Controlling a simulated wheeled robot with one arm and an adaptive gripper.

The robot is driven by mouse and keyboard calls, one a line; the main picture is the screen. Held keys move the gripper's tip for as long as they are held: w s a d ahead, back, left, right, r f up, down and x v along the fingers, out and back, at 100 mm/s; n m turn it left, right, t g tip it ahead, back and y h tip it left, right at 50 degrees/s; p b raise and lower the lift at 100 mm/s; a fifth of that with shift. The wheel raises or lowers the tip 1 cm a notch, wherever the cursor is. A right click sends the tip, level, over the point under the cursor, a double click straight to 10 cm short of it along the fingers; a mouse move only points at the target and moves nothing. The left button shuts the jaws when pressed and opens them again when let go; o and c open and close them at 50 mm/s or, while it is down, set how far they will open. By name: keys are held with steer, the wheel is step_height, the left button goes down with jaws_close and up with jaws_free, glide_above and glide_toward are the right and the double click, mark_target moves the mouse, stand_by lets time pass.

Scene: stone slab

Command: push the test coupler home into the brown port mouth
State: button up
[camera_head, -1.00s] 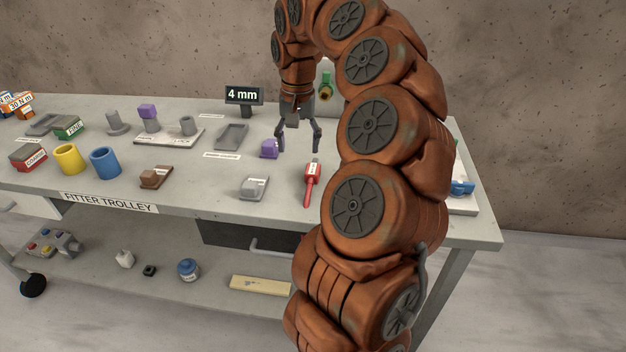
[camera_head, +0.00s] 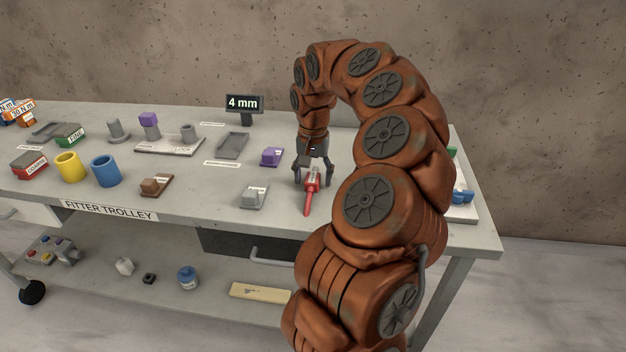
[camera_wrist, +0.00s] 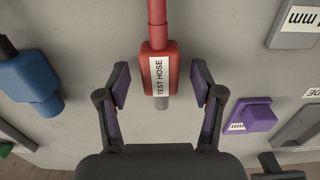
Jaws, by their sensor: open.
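The red test coupler (camera_head: 311,190), labelled TEST HOSE, lies on the grey bench top near its front edge. In the wrist view the coupler (camera_wrist: 160,60) has a red body, a thin red hose end and a grey tip. My gripper (camera_head: 314,184) is right over it, pointing down. In the wrist view my gripper (camera_wrist: 161,84) is open, with one finger on each side of the coupler's body and a visible gap on both sides. The brown port mouth cannot be made out now; my arm covers much of the bench's right back part.
A purple block (camera_head: 271,157) and a grey block (camera_head: 254,197) stand left of the coupler. A brown block (camera_head: 155,185) is farther left. A blue fitting (camera_head: 462,196) sits at the right, behind my arm. A 4 mm sign (camera_head: 244,103) stands at the back.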

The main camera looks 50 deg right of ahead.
steer(key=shift+f, duration=0.2)
jaws_close()
stand_by(0.5)
